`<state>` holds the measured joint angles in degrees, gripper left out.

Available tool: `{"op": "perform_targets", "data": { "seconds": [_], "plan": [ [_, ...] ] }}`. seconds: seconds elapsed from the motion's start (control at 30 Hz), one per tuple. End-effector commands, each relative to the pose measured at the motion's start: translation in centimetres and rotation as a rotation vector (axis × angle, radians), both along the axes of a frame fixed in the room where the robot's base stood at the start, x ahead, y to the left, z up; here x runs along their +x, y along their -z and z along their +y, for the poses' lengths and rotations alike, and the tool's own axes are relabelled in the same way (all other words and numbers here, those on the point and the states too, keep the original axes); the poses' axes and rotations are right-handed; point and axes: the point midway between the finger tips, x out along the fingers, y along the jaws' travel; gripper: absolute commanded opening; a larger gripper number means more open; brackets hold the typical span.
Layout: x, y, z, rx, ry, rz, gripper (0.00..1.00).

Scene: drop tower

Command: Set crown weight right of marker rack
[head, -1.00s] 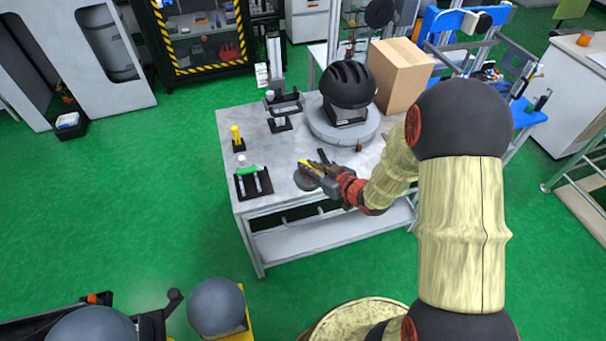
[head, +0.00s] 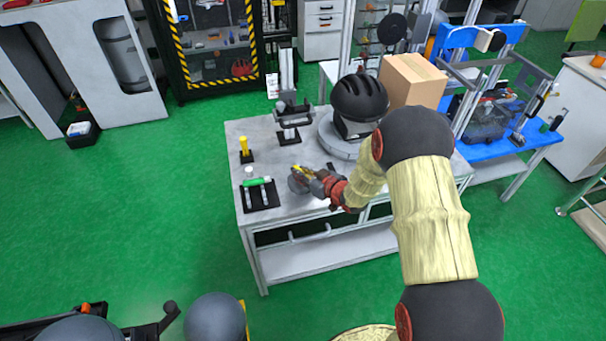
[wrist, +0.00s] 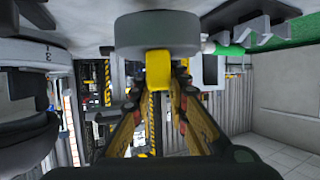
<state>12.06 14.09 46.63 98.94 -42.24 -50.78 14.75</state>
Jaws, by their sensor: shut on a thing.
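The crown weight is a dark grey disc (head: 297,183) with a yellow stem. In the wrist view the disc (wrist: 157,32) is at the top, its yellow stem (wrist: 158,70) between my fingers. My gripper (head: 311,175) is shut on the stem, over the front part of the table. The marker rack (head: 259,194), black with a green marker lying across it, is left of the weight near the table's left front corner. The rack also shows in the wrist view (wrist: 262,36). I cannot tell whether the disc touches the tabletop.
A yellow-topped piece on a black base (head: 245,148) stands behind the rack, with a small black stand (head: 289,137) farther right. A black helmet (head: 359,97) sits on a round grey platform (head: 334,141). A cardboard box (head: 412,80) is behind it. A narrow bare strip separates rack and weight.

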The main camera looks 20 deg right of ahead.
Motion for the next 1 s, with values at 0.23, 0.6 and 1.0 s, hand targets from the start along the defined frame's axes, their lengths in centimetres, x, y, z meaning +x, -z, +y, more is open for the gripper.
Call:
{"op": "perform_targets", "data": {
  "seconds": [0.23,0.6,1.0],
  "plan": [
    [0.6,3.0,0.1,-0.001,-0.001,-0.003,0.0],
    [0.6,3.4,0.1,0.0,0.0,-0.005,0.0],
    [0.4,3.9,0.1,-0.001,0.0,0.002,0.32]
  ]
}}
